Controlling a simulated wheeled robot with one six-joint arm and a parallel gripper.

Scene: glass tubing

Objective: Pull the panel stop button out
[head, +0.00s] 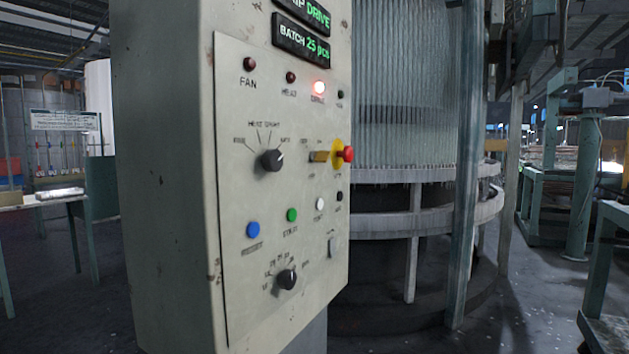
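The panel stop button (348,154) is a red knob on a yellow round backing (337,153), near the right edge of the grey control panel (240,200). It sticks out from the panel face toward the right. Whether it is pressed in or pulled out I cannot tell. The panel is seen at an angle, with its face turned to the right. My gripper is not in view, and nothing touches the button.
The panel also carries black rotary knobs (271,160), a blue button (253,230), a green button (292,215) and a lit red lamp (319,87). A round glass-tube machine (400,120) stands behind. Dark floor lies open at right.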

